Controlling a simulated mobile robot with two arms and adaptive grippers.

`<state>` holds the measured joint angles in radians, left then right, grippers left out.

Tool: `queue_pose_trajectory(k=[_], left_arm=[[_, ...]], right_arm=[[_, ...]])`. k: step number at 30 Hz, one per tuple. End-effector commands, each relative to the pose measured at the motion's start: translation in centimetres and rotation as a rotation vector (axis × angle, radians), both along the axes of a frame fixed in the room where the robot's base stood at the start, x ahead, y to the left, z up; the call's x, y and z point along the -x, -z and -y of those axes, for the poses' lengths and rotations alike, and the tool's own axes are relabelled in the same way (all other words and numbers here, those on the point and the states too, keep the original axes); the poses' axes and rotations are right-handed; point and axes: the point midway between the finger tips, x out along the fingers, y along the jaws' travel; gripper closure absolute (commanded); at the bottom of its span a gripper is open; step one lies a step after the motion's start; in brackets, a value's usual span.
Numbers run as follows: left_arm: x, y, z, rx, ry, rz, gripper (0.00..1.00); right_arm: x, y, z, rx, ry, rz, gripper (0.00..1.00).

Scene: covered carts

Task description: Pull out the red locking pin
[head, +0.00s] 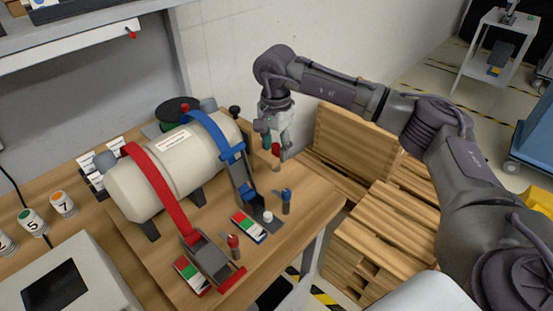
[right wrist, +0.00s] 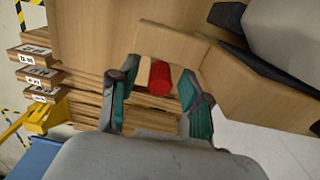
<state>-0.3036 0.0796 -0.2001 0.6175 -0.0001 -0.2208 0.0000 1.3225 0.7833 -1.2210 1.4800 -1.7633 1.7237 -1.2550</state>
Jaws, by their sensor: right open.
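A red-topped pin (head: 233,241) stands at the end of the red strap's latch (head: 208,260) at the front of the table. A second red cylinder (head: 275,149) shows between the fingers of my right gripper (head: 276,153), near the table's back right. It also shows in the right wrist view (right wrist: 159,78), between the green fingers, beside a tan strip. My right gripper is open; I cannot tell whether a finger touches this cylinder. The cylinder's lower end is not clear. My left gripper is not in view.
A cream tank (head: 165,165) lies under a red strap and a blue strap (head: 212,135). A blue pin (head: 286,195) stands by the blue strap's latch. Stacked wooden crates (head: 385,235) stand right of the table. A grey box with a screen (head: 60,285) sits front left.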

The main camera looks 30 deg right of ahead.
Motion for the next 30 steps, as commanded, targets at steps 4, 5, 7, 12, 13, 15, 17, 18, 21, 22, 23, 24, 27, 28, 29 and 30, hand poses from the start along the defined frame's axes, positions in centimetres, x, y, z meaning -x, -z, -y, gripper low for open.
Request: queue_pose_trajectory(k=[4, 5, 7, 12, 13, 15, 17, 18, 21, 22, 23, 24, 27, 28, 29, 30], left_arm=[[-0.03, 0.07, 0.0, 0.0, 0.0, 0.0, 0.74], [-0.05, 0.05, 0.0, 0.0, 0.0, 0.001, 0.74], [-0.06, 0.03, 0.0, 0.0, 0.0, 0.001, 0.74], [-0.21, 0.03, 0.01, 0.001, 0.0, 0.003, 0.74], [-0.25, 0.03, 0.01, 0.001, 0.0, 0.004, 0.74], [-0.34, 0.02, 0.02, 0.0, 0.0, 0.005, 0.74], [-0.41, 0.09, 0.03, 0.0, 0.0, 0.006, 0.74], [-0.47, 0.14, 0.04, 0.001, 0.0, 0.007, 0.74], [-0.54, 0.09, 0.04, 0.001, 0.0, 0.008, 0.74], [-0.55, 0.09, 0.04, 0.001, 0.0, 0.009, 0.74], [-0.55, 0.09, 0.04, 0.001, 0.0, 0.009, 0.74], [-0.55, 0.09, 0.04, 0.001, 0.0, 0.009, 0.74], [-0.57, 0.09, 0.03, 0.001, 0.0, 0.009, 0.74], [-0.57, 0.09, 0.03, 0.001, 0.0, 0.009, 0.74], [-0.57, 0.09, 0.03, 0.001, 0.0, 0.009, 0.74], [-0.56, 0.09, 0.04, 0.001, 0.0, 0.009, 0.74]], right_arm=[[-0.01, 0.13, 0.0, 0.0, 0.0, 0.0, 0.52], [-0.01, 0.11, 0.0, 0.0, 0.0, 0.0, 0.52], [0.0, 0.11, 0.0, 0.0, 0.0, 0.0, 0.52], [0.0, 0.1, -0.01, 0.0, 0.0, -0.001, 0.52], [0.0, 0.1, -0.01, 0.0, 0.0, -0.001, 0.52], [0.0, 0.11, -0.01, 0.0, 0.0, -0.001, 0.52], [0.01, 0.14, -0.02, 0.0, 0.0, 0.0, 0.52], [0.01, 0.15, -0.02, 0.0, 0.0, 0.0, 0.52], [0.02, 0.09, -0.02, 0.0, 0.0, -0.001, 0.52], [0.02, 0.09, -0.02, 0.0, 0.0, 0.0, 0.52], [0.02, 0.09, -0.02, 0.0, 0.0, 0.0, 0.52], [0.02, 0.09, -0.02, 0.0, 0.0, 0.0, 0.52], [0.02, 0.09, -0.02, 0.0, 0.0, 0.0, 0.52], [0.01, 0.09, -0.02, 0.0, 0.0, 0.0, 0.52], [0.01, 0.09, -0.02, 0.0, 0.0, 0.0, 0.52], [0.01, 0.09, -0.02, 0.0, 0.0, 0.0, 0.52]])
